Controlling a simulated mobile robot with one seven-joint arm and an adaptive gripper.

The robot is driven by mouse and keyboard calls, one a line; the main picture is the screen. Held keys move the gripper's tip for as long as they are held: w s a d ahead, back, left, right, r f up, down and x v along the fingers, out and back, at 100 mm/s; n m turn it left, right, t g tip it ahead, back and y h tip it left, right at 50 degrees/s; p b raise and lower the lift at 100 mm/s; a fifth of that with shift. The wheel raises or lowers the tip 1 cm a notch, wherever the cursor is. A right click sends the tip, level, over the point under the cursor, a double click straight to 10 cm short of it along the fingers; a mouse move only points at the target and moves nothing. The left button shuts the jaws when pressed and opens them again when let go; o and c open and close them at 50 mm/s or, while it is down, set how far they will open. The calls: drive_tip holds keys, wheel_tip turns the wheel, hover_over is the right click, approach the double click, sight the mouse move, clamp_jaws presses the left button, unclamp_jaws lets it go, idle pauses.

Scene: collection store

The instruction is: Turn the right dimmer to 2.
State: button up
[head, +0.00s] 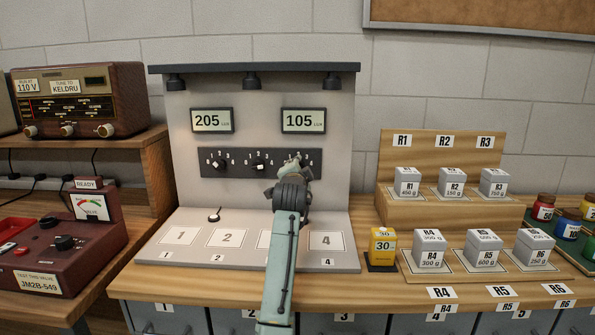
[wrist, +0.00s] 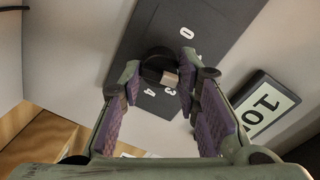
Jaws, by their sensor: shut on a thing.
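The dark dimmer panel (head: 240,173) on the grey lighting stand carries a left dimmer (head: 219,164), a middle dimmer (head: 258,164) and the right dimmer. My gripper (head: 296,170) is at the right dimmer and mostly hides it in the head view. In the wrist view, the black right dimmer knob (wrist: 157,64) sits between my gripper's fingers (wrist: 158,80), which are shut on it. A pale mark (wrist: 170,79) on the knob lies close to the 3. The digits 0 and 4 also show; 1 and 2 are hidden there.
The left display (head: 212,120) reads 205 lux and the right display (head: 304,120) reads 105 lux. Numbered squares lie on the stand's base (head: 205,258) below. A yellow block (head: 382,243) marked 30 and labelled grey boxes (head: 429,240) stand to the right of my arm.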

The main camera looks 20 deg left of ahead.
drive_tip(key=shift+m, duration=0.8)
drive_tip(key=shift+r, duration=0.1)
drive_tip(key=o, duration=1.2)
drive_tip(key=shift+c, duration=0.2)
drive_tip(key=f+v, duration=0.1)
drive_tip(key=v, duration=1.1)
drive_tip(key=shift+r, duration=0.4)
